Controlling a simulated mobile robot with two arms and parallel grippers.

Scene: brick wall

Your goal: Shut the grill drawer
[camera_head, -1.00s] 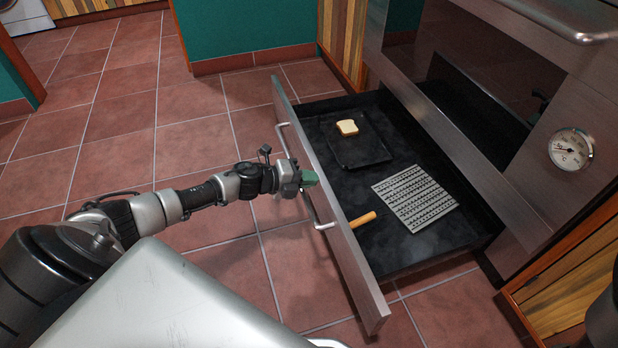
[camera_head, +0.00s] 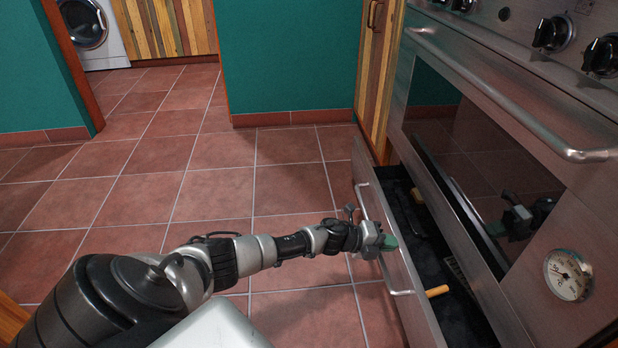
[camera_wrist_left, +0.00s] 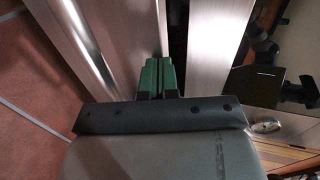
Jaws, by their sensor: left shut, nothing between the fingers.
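The grill drawer (camera_head: 398,268) sits low under the steel oven and is partly open, with a narrow dark gap showing its inside. Its front panel carries a bar handle (camera_head: 389,262). My left gripper (camera_head: 389,242) is shut and empty, its green fingertips at the drawer front by the handle. In the left wrist view the green fingers (camera_wrist_left: 159,76) are together at the steel panel; whether they touch it is hard to tell. My right gripper is not in view.
A wooden handle (camera_head: 437,291) pokes up inside the drawer. The oven door (camera_head: 480,150) with its long bar stands above, with a round dial (camera_head: 568,274) at right. Open tiled floor (camera_head: 215,180) lies to the left.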

